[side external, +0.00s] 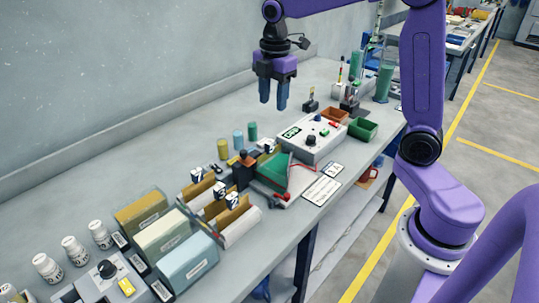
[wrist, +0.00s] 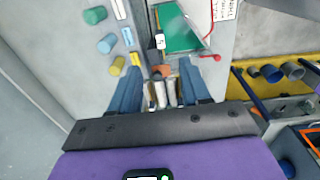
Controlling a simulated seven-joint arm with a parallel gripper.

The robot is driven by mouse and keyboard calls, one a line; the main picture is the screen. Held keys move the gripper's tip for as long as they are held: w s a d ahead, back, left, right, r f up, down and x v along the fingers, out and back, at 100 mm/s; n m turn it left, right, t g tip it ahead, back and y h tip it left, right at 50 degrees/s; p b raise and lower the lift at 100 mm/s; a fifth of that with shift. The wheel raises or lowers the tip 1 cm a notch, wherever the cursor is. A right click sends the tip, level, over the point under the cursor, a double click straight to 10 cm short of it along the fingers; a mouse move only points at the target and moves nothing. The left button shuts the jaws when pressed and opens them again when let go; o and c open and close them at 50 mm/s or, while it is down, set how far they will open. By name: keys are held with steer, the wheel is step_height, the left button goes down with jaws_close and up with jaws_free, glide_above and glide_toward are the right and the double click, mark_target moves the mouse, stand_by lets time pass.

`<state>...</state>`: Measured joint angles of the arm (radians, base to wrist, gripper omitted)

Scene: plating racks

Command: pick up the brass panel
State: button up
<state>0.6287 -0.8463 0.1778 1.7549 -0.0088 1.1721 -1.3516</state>
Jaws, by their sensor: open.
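My gripper (side external: 273,104) is open and empty, pointing down above the back of the bench. In the wrist view its two fingers (wrist: 161,72) stand apart, with the bench objects far below. Brass-brown upright panels stand in two white trays, one at the back (side external: 203,188) and one nearer the front (side external: 233,214); I cannot tell which is the brass panel. A gold-topped box (side external: 141,211) stands at the left. A green panel (side external: 273,168) sits tilted in a fixture right of the trays. My gripper touches none of these.
Cream (side external: 161,238) and pale blue (side external: 188,264) boxes stand near the white bottles (side external: 74,248). Yellow, blue and green cylinders (side external: 237,140) stand behind the fixture. A grey control box (side external: 309,138) and a green bin (side external: 362,129) lie to the right. The bench along the wall is clear.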

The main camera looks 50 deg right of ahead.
glide_toward(270, 141)
steer(key=f, duration=0.5)
steer(key=shift+d, duration=0.2)
steer(key=shift+w+a+f, duration=0.1)
steer(key=shift+a+f, duration=0.05)
steer(key=shift+f, duration=1.15)
steer(key=shift+a+f, duration=0.1)
steer(key=shift+f, duration=1.25)
jaws_close()
